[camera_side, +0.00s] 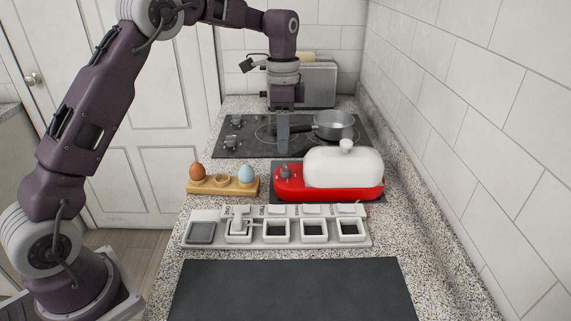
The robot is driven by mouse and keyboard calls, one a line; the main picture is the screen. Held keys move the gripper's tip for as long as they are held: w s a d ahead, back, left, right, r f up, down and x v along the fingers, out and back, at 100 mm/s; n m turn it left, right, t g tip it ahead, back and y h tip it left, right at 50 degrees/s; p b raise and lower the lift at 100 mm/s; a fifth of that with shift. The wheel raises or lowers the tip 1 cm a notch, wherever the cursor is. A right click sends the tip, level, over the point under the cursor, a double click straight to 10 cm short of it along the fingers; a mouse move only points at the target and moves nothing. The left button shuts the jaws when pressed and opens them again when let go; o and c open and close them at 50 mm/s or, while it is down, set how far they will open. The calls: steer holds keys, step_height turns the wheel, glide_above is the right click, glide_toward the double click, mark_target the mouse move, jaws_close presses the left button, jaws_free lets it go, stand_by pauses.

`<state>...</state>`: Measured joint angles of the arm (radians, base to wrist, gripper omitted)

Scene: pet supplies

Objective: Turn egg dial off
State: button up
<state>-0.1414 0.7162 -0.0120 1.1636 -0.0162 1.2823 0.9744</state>
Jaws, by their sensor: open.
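The egg cooker (330,189) has a red base and a white domed lid with a knob on top. It stands on a dark mat at the right of the counter. Its grey dial (285,171) sits on top of the base's left end, beside the lid. My gripper (283,148) points straight down and shows above the dial in the picture, apart from it. The gripper is open and empty; the gap between its fingers is hard to see from this side. The dial's exact setting is too small to read.
A wooden holder (223,190) with a brown egg and a blue egg stands left of the cooker. A grey row of compartments (270,241) lies in front. Behind are a stove (240,147), a pot (334,126) and a toaster (318,84). A tiled wall bounds the right.

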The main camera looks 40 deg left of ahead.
mark_target(286, 165)
steer(key=f, duration=0.9)
steer(key=shift+w, duration=0.3)
steer(key=shift+r, duration=0.1)
jaws_close()
